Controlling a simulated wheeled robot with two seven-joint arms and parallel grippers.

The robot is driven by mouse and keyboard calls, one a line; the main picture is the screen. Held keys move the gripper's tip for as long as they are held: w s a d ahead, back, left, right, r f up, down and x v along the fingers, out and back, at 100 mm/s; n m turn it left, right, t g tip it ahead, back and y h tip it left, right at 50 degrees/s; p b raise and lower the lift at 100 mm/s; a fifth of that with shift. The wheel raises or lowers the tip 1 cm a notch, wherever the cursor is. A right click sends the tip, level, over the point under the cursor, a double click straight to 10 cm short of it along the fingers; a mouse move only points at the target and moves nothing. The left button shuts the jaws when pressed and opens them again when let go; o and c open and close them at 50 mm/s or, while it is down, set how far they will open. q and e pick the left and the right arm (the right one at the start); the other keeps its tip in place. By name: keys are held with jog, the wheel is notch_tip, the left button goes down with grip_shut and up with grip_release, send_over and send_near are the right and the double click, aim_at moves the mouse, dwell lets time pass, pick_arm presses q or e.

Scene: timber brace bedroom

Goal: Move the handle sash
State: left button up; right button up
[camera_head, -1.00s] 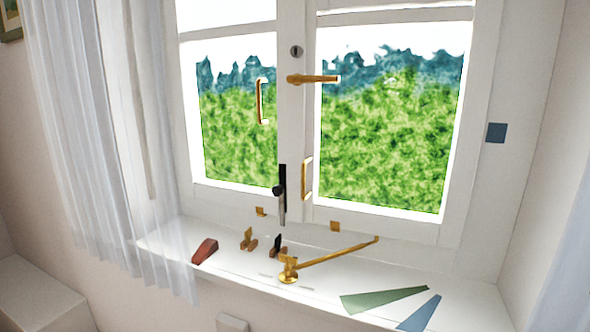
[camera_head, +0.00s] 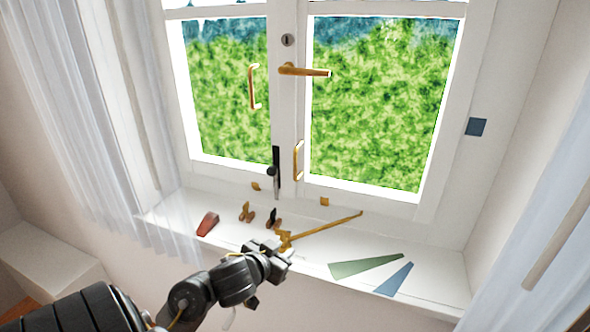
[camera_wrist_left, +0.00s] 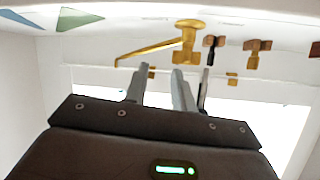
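The window's right sash (camera_head: 330,192) has a gold lever handle (camera_head: 303,71) pointing right and a gold pull handle (camera_head: 299,160) lower on its frame. The left sash (camera_head: 178,100) has a gold pull handle (camera_head: 253,87). Both sashes look shut. A gold stay arm (camera_head: 325,228) lies slanted over the sill; its base is partly hidden by my left gripper (camera_head: 284,251). That gripper is in front of the sill, near the stay's base, below the lever handle. The left wrist view shows its two fingers (camera_wrist_left: 160,75) apart with nothing between them. My right gripper is not seen.
On the sill (camera_head: 440,283) are a red wedge (camera_head: 207,224), small gold and dark catches (camera_head: 247,212), and green (camera_head: 365,266) and blue (camera_head: 394,280) flat wedges. A black bolt (camera_head: 276,170) sits low between the sashes. Curtains (camera_head: 75,120) hang at both sides.

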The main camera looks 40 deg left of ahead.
pick_arm(q)
jog(key=w+a+r+t, duration=0.2)
jog(key=r, duration=0.3)
jog(key=w+a+r+t, duration=0.1)
jog(key=w+a+r, duration=0.1)
jog(key=r, duration=0.3)
jog(key=n+t, duration=0.1)
jog(key=t, duration=0.1)
send_near(295, 157)
jog(key=shift+w+a+b, duration=0.3)
jog(key=shift+w+b, duration=0.25)
jog(key=shift+w, duration=1.2)
jog(key=shift+w+a+b, duration=0.3)
jog(key=shift+w+b, duration=0.3)
jog(key=shift+w, duration=1.15)
jog(key=shift+w+a+b, duration=0.35)
jog(key=shift+w+b, duration=0.2)
jog(key=shift+w, duration=1.2)
jog(key=shift+c, duration=0.4)
grip_shut()
